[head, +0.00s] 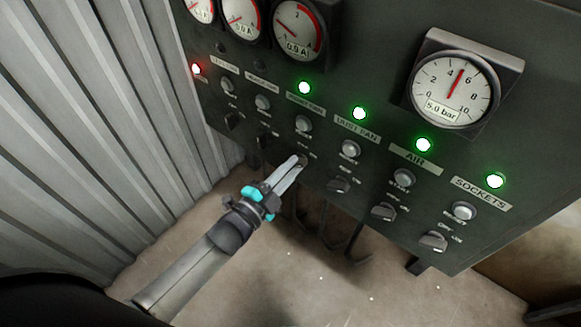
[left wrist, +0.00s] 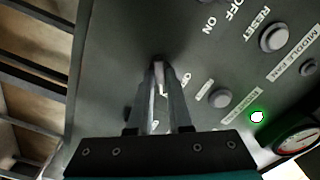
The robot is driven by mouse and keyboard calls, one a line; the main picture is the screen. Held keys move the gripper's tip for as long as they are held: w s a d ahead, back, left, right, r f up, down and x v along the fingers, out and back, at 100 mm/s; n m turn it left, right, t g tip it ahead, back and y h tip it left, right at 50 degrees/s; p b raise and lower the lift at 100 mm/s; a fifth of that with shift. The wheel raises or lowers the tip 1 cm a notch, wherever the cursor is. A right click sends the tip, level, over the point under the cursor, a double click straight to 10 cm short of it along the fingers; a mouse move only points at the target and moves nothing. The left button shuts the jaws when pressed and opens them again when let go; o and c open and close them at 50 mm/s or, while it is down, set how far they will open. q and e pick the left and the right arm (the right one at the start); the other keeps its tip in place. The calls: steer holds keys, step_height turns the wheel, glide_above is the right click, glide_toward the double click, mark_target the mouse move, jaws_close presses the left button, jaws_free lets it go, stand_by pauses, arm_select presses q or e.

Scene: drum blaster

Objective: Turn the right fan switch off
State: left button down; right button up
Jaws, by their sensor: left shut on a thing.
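The right fan section of the dark control panel (head: 345,128) has a lit green lamp (head: 304,88), a label and a round grey reset button (head: 303,124). In the left wrist view its lamp (left wrist: 257,116) also glows green, beside the reset button (left wrist: 220,98). The right fan switch is below that button, largely hidden by the fingers. My left gripper (head: 301,161) comes up from the lower left, its fingertips closed around this switch. In the left wrist view the fingers (left wrist: 160,68) meet at the panel. The switch's exact angle cannot be told. My right gripper is out of view.
Neighbouring switches sit close by, including the dust fan switch (head: 339,185) and the air switch (head: 384,212). Their lamps glow green. A pressure gauge (head: 452,90) juts from the panel. A corrugated wall (head: 90,120) stands on the left.

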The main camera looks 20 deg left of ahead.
arm_select(q)
steer(key=n+p, duration=0.3)
steer(key=n, duration=0.8)
stand_by(0.3)
steer(key=shift+n, duration=0.4)
steer(key=c, duration=0.8)
jaws_free()
steer(key=shift+c, duration=0.2)
